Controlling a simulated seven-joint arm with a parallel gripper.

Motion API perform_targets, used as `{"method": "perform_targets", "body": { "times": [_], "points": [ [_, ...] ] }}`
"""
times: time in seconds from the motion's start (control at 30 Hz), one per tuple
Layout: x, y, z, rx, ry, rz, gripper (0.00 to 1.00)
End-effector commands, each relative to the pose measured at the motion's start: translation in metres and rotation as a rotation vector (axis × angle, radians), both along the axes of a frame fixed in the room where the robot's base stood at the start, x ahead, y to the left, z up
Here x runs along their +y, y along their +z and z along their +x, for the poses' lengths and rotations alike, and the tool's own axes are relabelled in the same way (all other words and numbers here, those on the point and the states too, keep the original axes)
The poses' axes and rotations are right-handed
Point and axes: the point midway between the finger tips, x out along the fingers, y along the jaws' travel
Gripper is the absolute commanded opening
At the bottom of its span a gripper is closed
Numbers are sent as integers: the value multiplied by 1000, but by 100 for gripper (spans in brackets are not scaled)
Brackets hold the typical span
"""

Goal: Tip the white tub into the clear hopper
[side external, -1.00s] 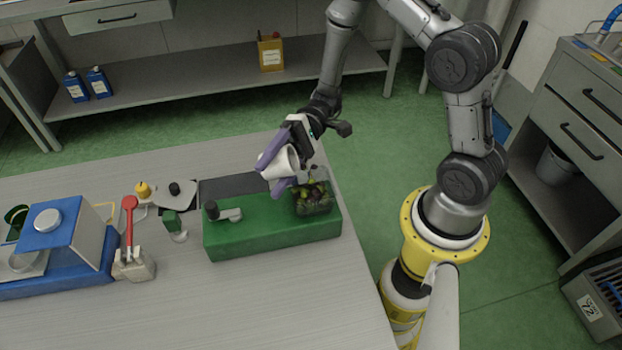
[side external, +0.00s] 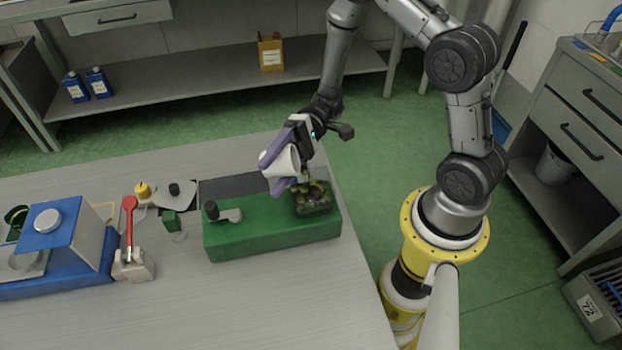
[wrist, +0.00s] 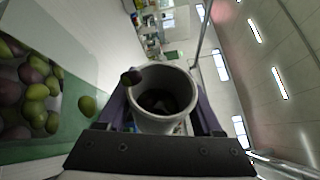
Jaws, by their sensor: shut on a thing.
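Green and purple olives (wrist: 36,91) lie in the hopper.
To the left stand a red-handled lever (side external: 130,215) and a blue machine (side external: 70,245). The table front (side external: 250,310) is clear.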

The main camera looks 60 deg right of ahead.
Motion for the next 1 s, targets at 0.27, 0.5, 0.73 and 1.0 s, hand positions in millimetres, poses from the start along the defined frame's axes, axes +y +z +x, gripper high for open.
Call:
{"method": "perform_targets", "body": {
  "times": [0.27,0.5,0.73,1.0],
  "points": [
    [-1,1,-3,-23,0,13,6],
    [-2,2,-4,-41,0,23,6],
    [-3,3,-6,-60,0,34,6],
    [-5,4,-8,-81,0,47,6]
  ]
}}
